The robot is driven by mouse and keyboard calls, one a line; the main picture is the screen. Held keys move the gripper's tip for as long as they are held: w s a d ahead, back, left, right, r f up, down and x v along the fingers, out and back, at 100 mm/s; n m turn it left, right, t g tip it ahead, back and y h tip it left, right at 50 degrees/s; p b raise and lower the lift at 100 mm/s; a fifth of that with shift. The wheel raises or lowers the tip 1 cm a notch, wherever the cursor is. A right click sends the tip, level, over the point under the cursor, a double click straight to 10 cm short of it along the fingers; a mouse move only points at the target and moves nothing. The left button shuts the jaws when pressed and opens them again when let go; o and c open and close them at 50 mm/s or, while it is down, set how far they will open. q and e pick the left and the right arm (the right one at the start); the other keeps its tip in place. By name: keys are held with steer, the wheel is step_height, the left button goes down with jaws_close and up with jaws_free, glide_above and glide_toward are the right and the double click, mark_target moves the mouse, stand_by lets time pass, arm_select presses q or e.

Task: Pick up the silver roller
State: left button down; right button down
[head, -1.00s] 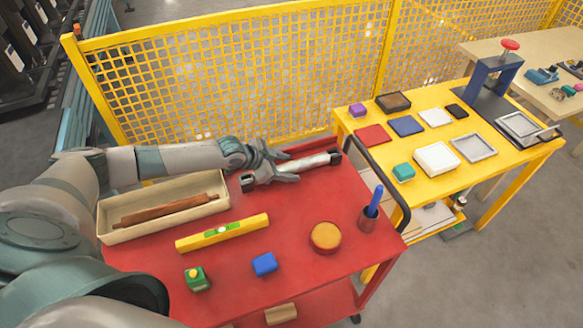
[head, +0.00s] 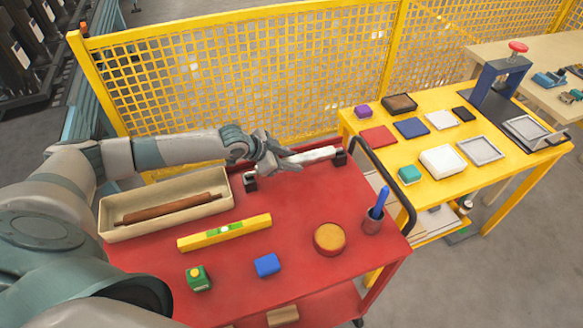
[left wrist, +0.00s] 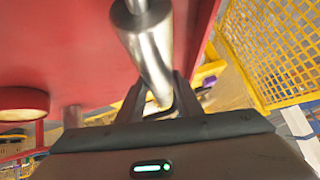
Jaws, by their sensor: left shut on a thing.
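The silver roller (head: 314,155) is a shiny metal cylinder at the back of the red cart. In the left wrist view the roller (left wrist: 150,48) runs between the two dark fingers (left wrist: 158,98). My right gripper is not in view.
The red cart top (head: 300,205) also carries a beige tray (head: 112,232) with a brown roller, a yellow level (head: 205,236), a blue block (head: 267,264), a round tan-topped object (head: 329,238) and a pen cup (head: 372,224). A yellow mesh fence (head: 240,80) stands close behind.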

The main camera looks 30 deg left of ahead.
arm_select(q)
steer(key=s+d+r+b, duration=0.3)
steer(key=s+d+r, duration=0.3)
steer(key=d+r, duration=0.2)
steer(key=shift+s+d, duration=0.25)
steer(key=shift+d, duration=0.6)
steer(key=shift+d, duration=0.1)
